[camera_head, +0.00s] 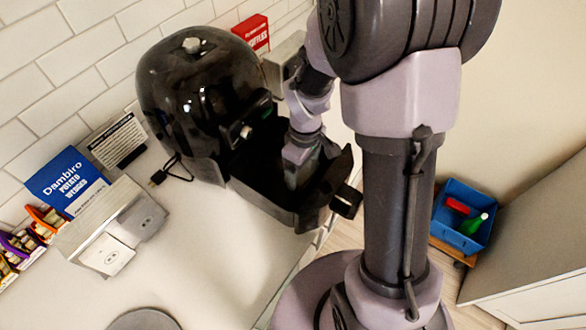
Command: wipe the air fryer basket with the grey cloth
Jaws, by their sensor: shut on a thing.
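The black air fryer (195,90) stands on the counter against the tiled wall. Its basket (262,203) is pulled out toward the front right, open at the top, with its handle (346,201) at the outer end. My gripper (292,178) reaches down into the basket from above, its lower end inside the basket walls. It is shut on the grey cloth, which is mostly hidden by the gripper and the dark basket interior. I cannot tell whether the cloth touches the basket floor.
A blue potato wedges box (65,180), white boxes (105,257) and a power plug (158,178) lie left of the fryer. A red box (252,32) stands behind it. A blue bin (462,215) stands right of my column. The front counter is mostly clear.

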